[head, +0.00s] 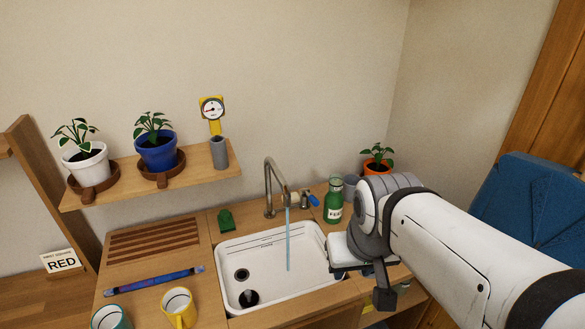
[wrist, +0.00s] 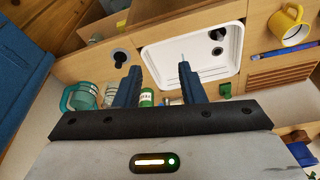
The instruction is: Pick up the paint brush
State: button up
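I cannot make out a clear paint brush in either view. A long thin blue-purple bar with grey ends (head: 153,281) lies on the wooden counter left of the sink; I cannot tell what it is. A blue strip (wrist: 290,47) in the wrist view may be the same bar. My gripper (wrist: 160,68) shows two dark blue fingers spread apart with nothing held between them. In the head view my arm reaches in from the right, and its end is right of the sink, far from the bar.
A white sink (head: 275,268) has water running from the tap (head: 270,185). A yellow mug (head: 179,308) and teal mug (head: 110,317) stand front left. A shelf (head: 204,170) holds plants. A teal jug (wrist: 80,97) shows in the wrist view.

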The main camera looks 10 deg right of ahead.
aim_at(130, 287)
jog(key=z, duration=2.1)
jog(key=k, duration=2.4)
jog(key=u, duration=2.15)
